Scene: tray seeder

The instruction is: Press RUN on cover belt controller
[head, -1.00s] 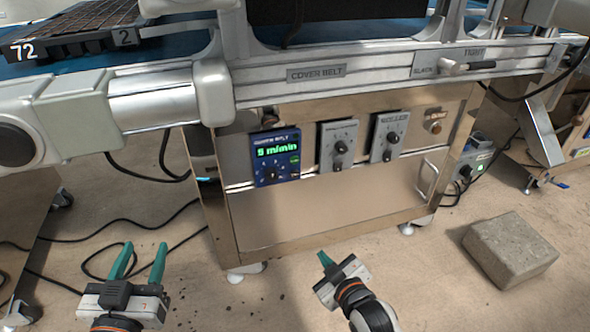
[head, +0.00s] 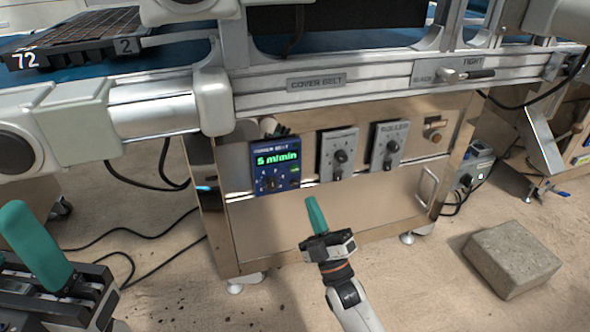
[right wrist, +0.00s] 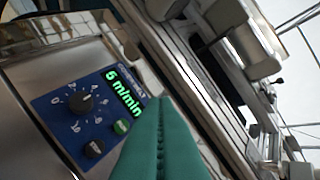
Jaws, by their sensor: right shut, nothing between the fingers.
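The cover belt controller (head: 275,184) is a blue panel on the front of the steel cabinet, with a green display that seems to read 5 m/min. In the right wrist view the controller (right wrist: 67,126) shows a black knob (right wrist: 80,104), a green round button (right wrist: 121,127) and a dark button (right wrist: 93,148); button labels are unreadable. My right gripper (head: 312,200) is shut and empty, below and right of the controller. Its green fingers (right wrist: 160,100) appear beside the green button; contact is not visible. My left gripper (head: 40,250) is partly cut off at lower left, with one finger clear.
Two grey knob boxes, left (head: 338,155) and right (head: 387,146), sit right of the controller. A cabinet handle (head: 428,187) sticks out further right. The conveyor rail (head: 400,82) runs above. A concrete block (head: 510,258) stands on the floor at right.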

